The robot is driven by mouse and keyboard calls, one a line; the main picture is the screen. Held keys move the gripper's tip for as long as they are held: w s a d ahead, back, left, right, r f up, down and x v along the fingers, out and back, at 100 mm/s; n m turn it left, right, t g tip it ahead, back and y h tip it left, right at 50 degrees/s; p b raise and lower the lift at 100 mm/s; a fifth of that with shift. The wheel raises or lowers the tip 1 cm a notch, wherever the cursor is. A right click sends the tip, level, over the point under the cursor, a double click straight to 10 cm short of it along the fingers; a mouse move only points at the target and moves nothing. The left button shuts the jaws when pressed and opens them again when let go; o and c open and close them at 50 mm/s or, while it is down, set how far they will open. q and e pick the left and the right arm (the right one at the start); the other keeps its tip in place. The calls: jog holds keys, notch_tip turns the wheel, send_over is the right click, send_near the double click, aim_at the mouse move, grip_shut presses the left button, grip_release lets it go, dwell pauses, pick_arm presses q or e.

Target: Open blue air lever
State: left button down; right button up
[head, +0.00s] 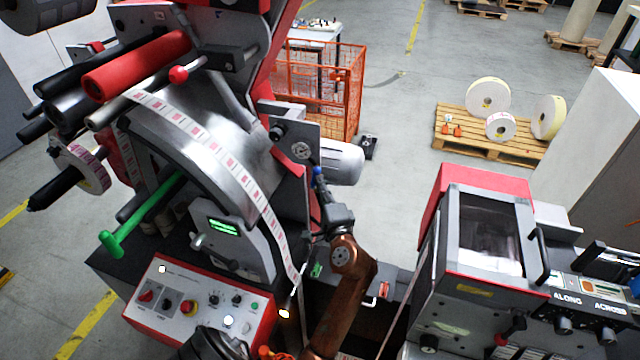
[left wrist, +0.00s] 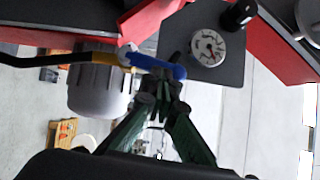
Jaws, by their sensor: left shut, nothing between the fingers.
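The blue air lever (head: 318,175) sits on the side of the machine, below a grey panel with a round gauge. In the left wrist view the blue lever (left wrist: 158,66) lies roughly crosswise, beside a yellow fitting on a black hose. My left gripper (head: 323,198) reaches up from below on its copper-coloured arm. In the left wrist view its green-sided fingers meet at the tips (left wrist: 168,88), just under the lever. They are shut with nothing between them. I cannot tell whether the tips touch the lever. My right gripper is not in view.
The gauge (left wrist: 208,47) and a black knob (left wrist: 239,14) sit beside the lever. A grey motor (head: 342,163) is close behind it. A red-fronted control panel (head: 185,325) and a printing unit (head: 490,235) flank my left arm. An orange cage (head: 335,90) stands behind.

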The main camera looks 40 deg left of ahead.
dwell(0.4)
pick_arm(q)
notch_tip(320, 180, up, 10)
dwell(0.5)
dwell(0.4)
